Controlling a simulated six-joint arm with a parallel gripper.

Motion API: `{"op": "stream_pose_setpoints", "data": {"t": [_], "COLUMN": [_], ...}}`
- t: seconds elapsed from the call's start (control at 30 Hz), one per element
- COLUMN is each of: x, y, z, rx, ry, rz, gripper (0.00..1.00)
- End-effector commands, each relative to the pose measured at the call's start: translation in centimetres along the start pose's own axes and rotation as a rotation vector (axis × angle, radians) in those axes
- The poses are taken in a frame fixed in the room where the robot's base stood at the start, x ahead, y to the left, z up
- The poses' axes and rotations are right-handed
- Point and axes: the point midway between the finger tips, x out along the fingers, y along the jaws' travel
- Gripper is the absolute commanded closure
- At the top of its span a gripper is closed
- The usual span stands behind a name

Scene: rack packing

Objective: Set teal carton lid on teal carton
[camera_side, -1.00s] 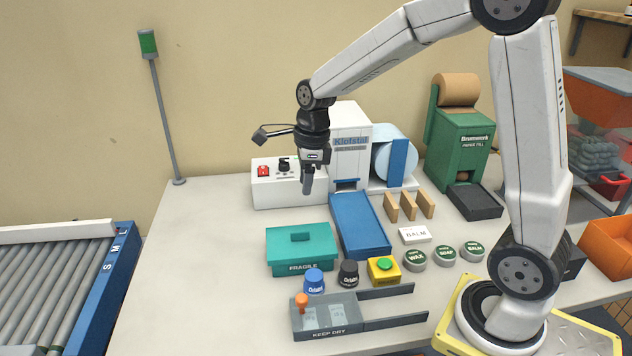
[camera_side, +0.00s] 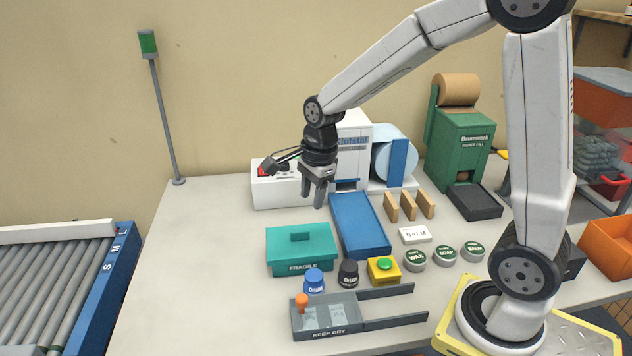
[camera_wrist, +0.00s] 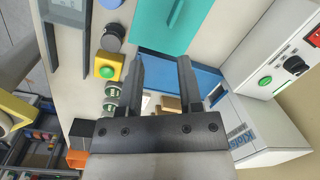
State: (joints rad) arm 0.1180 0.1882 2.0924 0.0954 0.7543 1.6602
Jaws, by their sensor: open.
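The teal carton (camera_side: 283,261), marked FRAGILE, stands on the table left of the blue chute. The teal lid (camera_side: 300,238), with a raised handle, lies on top of the carton and covers it. In the wrist view, the lid (camera_wrist: 160,25) shows at the top, with its handle partly cut off by the frame edge. My gripper (camera_side: 312,203) is open and empty, above the table behind the carton and near the top of the blue chute. In the wrist view, its two fingers (camera_wrist: 160,72) are apart with nothing between them.
The blue chute (camera_side: 360,226) runs from the white machine (camera_side: 352,132) beside the carton. Round tins (camera_side: 444,256) are at right. The table's left side is clear.

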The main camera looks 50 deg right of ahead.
Motion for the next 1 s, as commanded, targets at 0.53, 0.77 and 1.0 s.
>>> {"op": "stream_pose_setpoints", "data": {"t": [0.53, 0.77, 1.0], "x": [2.5, 3.4, 4.1], "y": [5.7, 8.1, 10.4], "z": [0.3, 0.2, 0.2], "rx": [-0.940, -1.338, -1.693], "ry": [0.049, 0.081, 0.113], "rz": [-0.049, -0.063, -0.069], "gripper": [0.54, 0.54, 0.54]}}
